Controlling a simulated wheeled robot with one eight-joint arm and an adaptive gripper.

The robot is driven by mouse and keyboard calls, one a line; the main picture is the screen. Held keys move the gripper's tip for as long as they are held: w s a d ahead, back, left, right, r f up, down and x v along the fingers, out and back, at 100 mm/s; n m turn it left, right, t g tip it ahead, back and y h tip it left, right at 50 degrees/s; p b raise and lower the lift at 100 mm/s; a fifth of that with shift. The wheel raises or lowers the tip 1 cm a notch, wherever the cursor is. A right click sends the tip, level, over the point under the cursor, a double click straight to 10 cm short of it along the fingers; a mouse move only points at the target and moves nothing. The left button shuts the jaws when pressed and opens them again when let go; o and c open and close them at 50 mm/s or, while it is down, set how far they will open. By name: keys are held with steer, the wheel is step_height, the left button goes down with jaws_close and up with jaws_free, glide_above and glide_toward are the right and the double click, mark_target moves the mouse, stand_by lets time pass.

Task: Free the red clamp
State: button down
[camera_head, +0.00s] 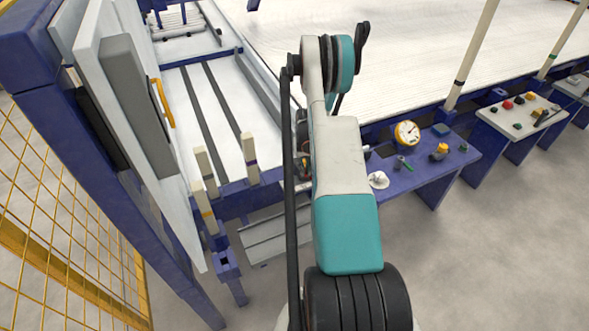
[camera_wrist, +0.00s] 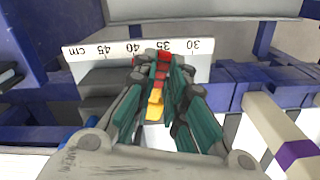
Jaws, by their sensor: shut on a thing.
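In the wrist view, the teal and grey fingers of my gripper (camera_wrist: 163,66) are closed around a red part, which I take to be the red clamp (camera_wrist: 162,79). A small red piece shows at the fingertips, and a yellow piece (camera_wrist: 155,104) sits lower between the fingers. The fingertips lie over a white ruler (camera_wrist: 88,50) marked in cm, close to the 35 mark. The fingers hide most of the clamp, so I cannot tell whether it still touches the ruler or the rail. In the head view my arm covers the gripper and clamp.
A cream post with a purple band (camera_wrist: 297,152) stands right of the gripper in the wrist view. In the head view, a white door (camera_head: 150,110) stands left, and cream posts (camera_head: 249,150) rise by the blue frame. A purple bench (camera_head: 425,180) with a gauge is right of my arm.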

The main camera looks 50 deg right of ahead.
steer(key=shift+s+d+n, duration=0.2)
steer(key=shift+d+n, duration=0.15)
steer(key=shift+n, duration=0.5)
steer(key=shift+s+d+n, duration=0.2)
steer(key=shift+d+n, duration=0.1)
steer(key=shift+n, duration=0.55)
steer(key=c, duration=1.6)
jaws_free()
step_height(320, 180, up, 12)
